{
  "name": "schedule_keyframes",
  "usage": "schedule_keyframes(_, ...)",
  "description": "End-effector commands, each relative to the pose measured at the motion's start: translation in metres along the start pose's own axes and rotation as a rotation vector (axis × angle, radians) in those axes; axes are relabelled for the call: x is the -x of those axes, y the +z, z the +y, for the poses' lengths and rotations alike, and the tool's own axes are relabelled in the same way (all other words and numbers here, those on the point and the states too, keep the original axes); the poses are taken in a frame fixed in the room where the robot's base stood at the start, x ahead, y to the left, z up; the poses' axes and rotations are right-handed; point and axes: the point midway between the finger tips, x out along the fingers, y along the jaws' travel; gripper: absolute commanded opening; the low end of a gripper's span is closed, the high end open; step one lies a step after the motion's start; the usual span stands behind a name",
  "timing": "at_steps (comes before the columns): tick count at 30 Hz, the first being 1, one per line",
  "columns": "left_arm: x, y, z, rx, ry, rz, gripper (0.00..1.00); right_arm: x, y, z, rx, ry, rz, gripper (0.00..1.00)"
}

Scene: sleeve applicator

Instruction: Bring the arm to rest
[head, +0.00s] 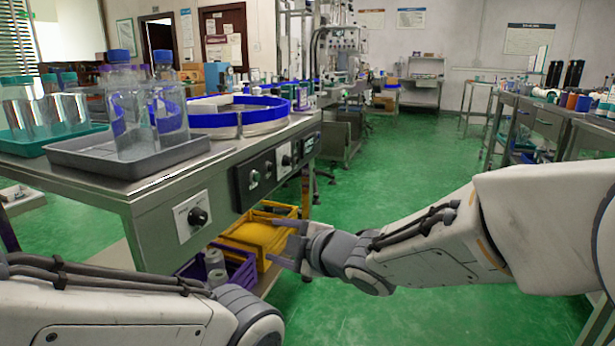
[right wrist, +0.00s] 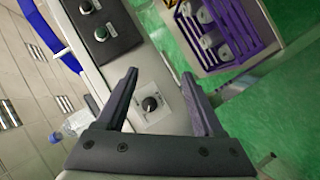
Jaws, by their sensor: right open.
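My right arm comes in from the right in the head view, and its gripper (head: 276,242) is in front of the workbench's right end. In the right wrist view the gripper (right wrist: 160,76) has its two fingers apart with nothing between them. A control panel with a black knob (right wrist: 151,103) shows beyond the fingers. My left arm's grey and white links (head: 130,310) cross the lower left of the head view. The left gripper does not show.
The steel workbench (head: 135,190) stands at the left with a grey tray (head: 70,160) of blue-capped bottles and a blue-rimmed ring (head: 225,118). Yellow (head: 262,235) and purple (head: 238,268) crates sit below it. Green floor (head: 400,165) is open in the middle; another bench (head: 545,115) stands right.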

Motion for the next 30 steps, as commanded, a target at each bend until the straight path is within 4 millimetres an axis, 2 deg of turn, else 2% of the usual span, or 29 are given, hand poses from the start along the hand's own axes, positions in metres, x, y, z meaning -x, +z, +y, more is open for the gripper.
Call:
schedule_keyframes(1,0.010,-0.001,0.001,0.000,0.000,0.000,0.50,0.013,0.004,-0.006,-0.099,-0.039,-0.092,0.69)
schedule_keyframes(5,0.022,-0.001,0.002,0.000,0.000,0.000,0.50,0.051,0.025,-0.047,-0.383,-0.157,-0.347,0.69)
schedule_keyframes(9,0.033,-0.002,0.002,0.000,0.000,0.000,0.50,0.107,0.030,-0.103,-0.664,-0.302,-0.605,0.69)
schedule_keyframes(14,0.043,-0.002,0.003,0.000,0.000,0.000,0.50,0.175,0.016,-0.159,-0.905,-0.469,-0.854,0.69)
schedule_keyframes(18,0.051,-0.003,0.004,0.000,0.000,0.000,0.50,0.235,-0.006,-0.197,-1.059,-0.615,-1.051,0.69)
schedule_keyframes(19,0.061,-0.003,0.004,0.000,0.000,-0.001,0.50,0.244,-0.012,-0.192,-1.074,-0.630,-1.073,0.69)
schedule_keyframes(21,0.085,-0.004,0.006,0.000,0.000,-0.001,0.50,0.248,-0.022,-0.170,-1.069,-0.621,-1.066,0.69)
schedule_keyframes(26,0.129,-0.007,0.009,0.000,0.000,0.000,0.50,0.263,-0.041,-0.134,-1.066,-0.620,-1.064,0.69)
schedule_keyframes(30,0.176,-0.009,0.013,0.000,0.000,0.000,0.50,0.279,-0.063,-0.095,-1.065,-0.619,-1.063,0.69)
